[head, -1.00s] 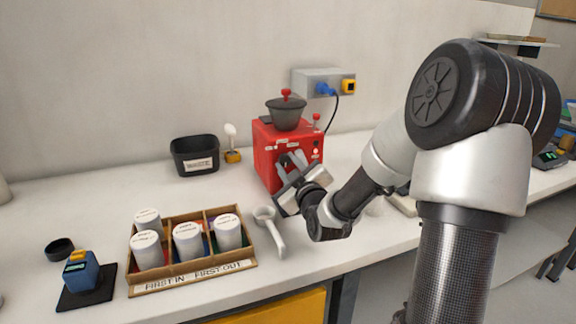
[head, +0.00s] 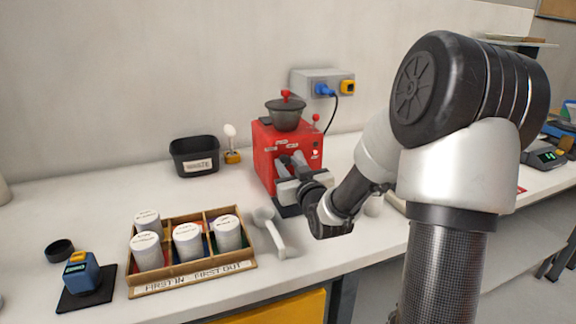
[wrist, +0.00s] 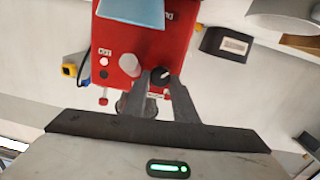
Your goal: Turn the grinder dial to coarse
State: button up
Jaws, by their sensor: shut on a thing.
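The red grinder (head: 264,150) stands at the back of the counter, with a dark hopper on top. My gripper (head: 287,163) is at its front face and hides much of it in the head view. In the wrist view the dial (wrist: 160,77), a small dark knob with a white pointer mark, sits between my two fingertips (wrist: 161,80). My gripper is shut on it. The dial's scale labels are too small or blurred to read.
A pale round knob (wrist: 127,65) sits close beside my fingers on the grinder face. A white-handled scoop-like tool (head: 272,235) lies in front, beside a wooden tray (head: 150,285) of canisters. A black waste bin (head: 192,157) stands to the left.

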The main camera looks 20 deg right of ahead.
jog(key=m+p, duration=0.1)
jog(key=m, duration=0.3)
jog(key=shift+r, duration=0.2)
jog(key=m+p, duration=0.1)
jog(key=m, duration=0.2)
jog(key=shift+d+m+y+p, duration=0.15)
jog(key=shift+m+y+p, duration=0.15)
jog(key=shift+m+p, duration=0.1)
jog(key=m+p, duration=0.2)
jog(key=m, duration=0.2)
jog(key=shift+d+f+m+y+p, duration=0.1)
jog(key=shift+m+y+p, duration=0.5)
jog(key=shift+m, duration=0.9)
jog(key=o, duration=1)
jog(key=shift+f, duration=0.1)
jog(key=shift+o, duration=0.2)
jog(key=shift+s, duration=0.1)
